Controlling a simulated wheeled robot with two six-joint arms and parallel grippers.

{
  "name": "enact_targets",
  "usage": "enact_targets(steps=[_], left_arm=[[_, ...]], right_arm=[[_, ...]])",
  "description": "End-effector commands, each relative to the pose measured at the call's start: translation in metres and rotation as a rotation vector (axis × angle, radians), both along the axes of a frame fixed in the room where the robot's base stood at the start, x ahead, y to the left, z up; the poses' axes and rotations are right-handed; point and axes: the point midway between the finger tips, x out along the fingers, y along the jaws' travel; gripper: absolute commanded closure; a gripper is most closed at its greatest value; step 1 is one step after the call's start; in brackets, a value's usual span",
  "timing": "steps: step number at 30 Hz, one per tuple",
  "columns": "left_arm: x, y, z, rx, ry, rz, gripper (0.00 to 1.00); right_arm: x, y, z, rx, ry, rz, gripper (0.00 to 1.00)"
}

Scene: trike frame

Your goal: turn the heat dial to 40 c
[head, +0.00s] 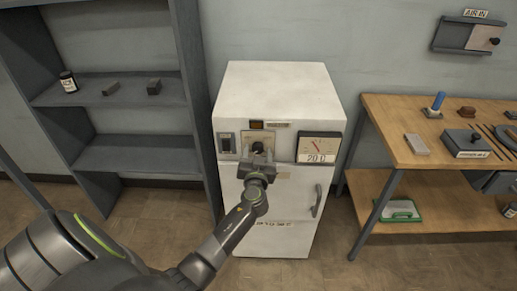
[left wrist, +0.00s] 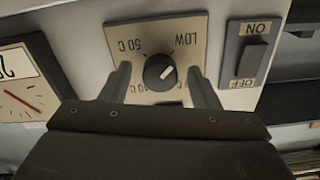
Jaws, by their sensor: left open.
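The heat dial (left wrist: 158,73) is a round black knob on a tan plate (left wrist: 196,22) on the white cabinet's front. The 50 C label is at upper left; lower labels are partly hidden by my gripper. My left gripper (left wrist: 160,85) is open, with one finger on each side of the dial; I cannot tell whether they touch it. In the head view my left gripper (head: 258,158) is in front of the dial (head: 258,147). My right gripper is out of view.
The white cabinet (head: 280,92) has an ON/OFF switch (left wrist: 250,60) beside the dial and a gauge (head: 319,147) labelled about 20.0. A door handle (head: 317,201) is below. Grey shelves (head: 130,158) stand left and a wooden workbench (head: 385,120) right.

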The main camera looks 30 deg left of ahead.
Motion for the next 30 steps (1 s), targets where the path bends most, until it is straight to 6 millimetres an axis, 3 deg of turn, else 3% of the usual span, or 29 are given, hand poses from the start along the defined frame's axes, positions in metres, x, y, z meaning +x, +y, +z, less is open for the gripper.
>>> enact_targets(steps=[5,15,30], left_arm=[[-0.0001,-0.0001,-0.0003,0.0,0.0,0.0,0.44],[0.0002,-0.0001,0.0001,0.0,0.0,0.0,0.89],[0.0003,-0.0001,-0.0005,0.119,0.071,-0.002,0.89]], right_arm=[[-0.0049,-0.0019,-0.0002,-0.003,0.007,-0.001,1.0],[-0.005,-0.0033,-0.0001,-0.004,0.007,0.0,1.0],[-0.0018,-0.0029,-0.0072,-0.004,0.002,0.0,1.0]])
